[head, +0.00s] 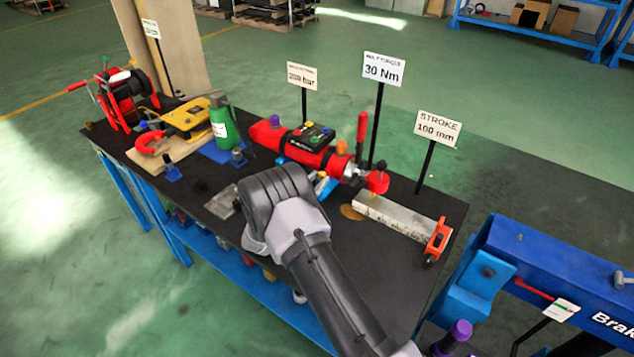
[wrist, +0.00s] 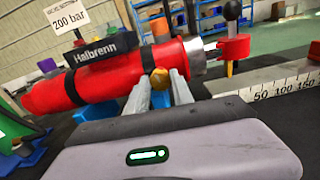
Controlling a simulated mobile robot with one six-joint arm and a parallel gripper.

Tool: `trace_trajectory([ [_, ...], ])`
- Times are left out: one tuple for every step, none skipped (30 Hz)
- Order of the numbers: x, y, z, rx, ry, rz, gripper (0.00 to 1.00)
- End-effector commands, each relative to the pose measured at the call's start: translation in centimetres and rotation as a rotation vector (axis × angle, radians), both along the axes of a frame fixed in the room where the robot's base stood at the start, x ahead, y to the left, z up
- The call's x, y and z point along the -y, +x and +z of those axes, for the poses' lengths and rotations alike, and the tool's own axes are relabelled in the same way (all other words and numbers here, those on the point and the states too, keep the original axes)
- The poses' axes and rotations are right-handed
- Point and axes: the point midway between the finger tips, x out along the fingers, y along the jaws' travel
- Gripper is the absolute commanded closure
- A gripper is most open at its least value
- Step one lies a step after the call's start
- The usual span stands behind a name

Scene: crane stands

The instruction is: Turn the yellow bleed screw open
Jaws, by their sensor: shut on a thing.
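The yellow bleed screw (wrist: 160,78) is a small round knob at the lower front side of the red cylinder (wrist: 100,84) in the wrist view. My gripper (wrist: 159,88) is shut on the screw, one grey finger on either side of it. The fingers hide part of the screw. In the head view the red cylinder (head: 310,152) lies across the black table, and my arm hides most of the gripper. A black box marked Halbrenn sits on top of the cylinder. How far the screw is turned cannot be told.
A grey ruler bar (head: 395,215) with an orange end clamp (head: 437,241) lies right of the cylinder. A red rod-end fitting (head: 377,181) stands near it. A green bottle (head: 224,128), yellow device (head: 187,119) and red hose reel (head: 127,97) stand left. Sign posts stand behind.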

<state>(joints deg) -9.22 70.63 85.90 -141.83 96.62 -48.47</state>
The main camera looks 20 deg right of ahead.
Motion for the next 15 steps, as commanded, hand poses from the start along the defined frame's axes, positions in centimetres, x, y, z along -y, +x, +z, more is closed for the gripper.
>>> trace_trajectory([
  [-0.01,-0.02,-0.14,-0.032,-0.020,0.000,1.00],
  [-0.01,-0.01,-0.15,-0.056,-0.036,0.000,1.00],
  [-0.01,-0.01,-0.15,-0.087,-0.057,0.000,1.00],
  [-0.02,-0.02,-0.15,-0.111,-0.073,0.000,1.00],
  [-0.03,-0.01,-0.15,-0.136,-0.089,0.000,1.00],
  [-0.03,0.00,-0.15,-0.167,-0.110,0.000,1.00],
  [-0.03,0.00,-0.14,-0.191,-0.125,0.000,1.00],
  [-0.04,0.01,-0.14,-0.215,-0.141,0.000,1.00],
  [-0.04,0.01,-0.14,-0.247,-0.163,0.000,1.00],
  [-0.04,0.01,-0.13,-0.271,-0.178,0.000,1.00],
  [-0.04,0.01,-0.13,-0.294,-0.194,0.000,1.00],
  [-0.05,0.02,-0.13,-0.326,-0.215,0.000,1.00],
  [-0.06,0.03,-0.13,-0.350,-0.231,0.000,1.00],
  [-0.06,0.03,-0.12,-0.373,-0.246,0.000,1.00],
  [-0.06,0.04,-0.12,-0.406,-0.268,0.000,1.00],
])
